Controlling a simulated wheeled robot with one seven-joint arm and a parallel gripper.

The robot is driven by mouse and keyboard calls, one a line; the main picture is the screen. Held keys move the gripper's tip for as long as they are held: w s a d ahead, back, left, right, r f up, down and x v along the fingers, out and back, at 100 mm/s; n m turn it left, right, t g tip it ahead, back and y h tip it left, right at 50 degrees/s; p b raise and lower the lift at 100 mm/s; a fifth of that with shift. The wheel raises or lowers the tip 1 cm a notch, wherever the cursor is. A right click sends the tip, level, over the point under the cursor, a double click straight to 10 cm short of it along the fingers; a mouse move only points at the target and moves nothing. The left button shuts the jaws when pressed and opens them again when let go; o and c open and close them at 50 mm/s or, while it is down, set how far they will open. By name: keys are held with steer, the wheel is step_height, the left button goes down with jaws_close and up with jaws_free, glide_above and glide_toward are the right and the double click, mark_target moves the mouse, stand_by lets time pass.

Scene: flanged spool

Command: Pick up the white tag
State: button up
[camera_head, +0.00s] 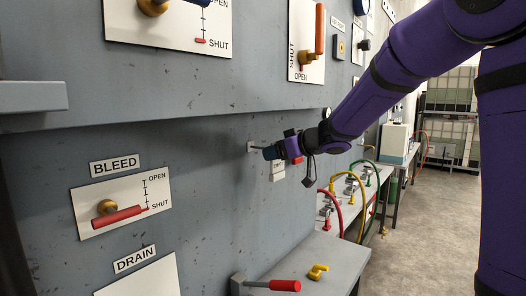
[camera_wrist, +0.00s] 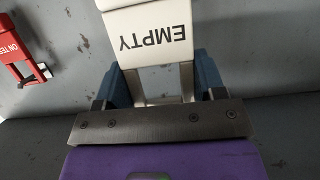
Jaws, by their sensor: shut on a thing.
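The white tag (camera_wrist: 155,38) with the black word EMPTY is between the blue fingers of my gripper (camera_wrist: 160,85) in the wrist view. The gripper is shut on it, and pale strips of the tag show down between the fingers. In the head view my gripper (camera_head: 268,152) is close to the grey panel wall, at the middle of the picture. Small white pieces (camera_head: 278,169) show just below the fingers there; I cannot tell whether they are the held tag.
A red tag (camera_wrist: 28,58) hangs on the wall at the left of the wrist view. Red, yellow and green hoses (camera_head: 350,195) stand behind. Open floor lies right.

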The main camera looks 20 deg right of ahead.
steer(key=s+d, duration=0.6)
steer(key=s, duration=0.3)
steer(key=shift+w+f, duration=0.1)
stand_by(0.7)
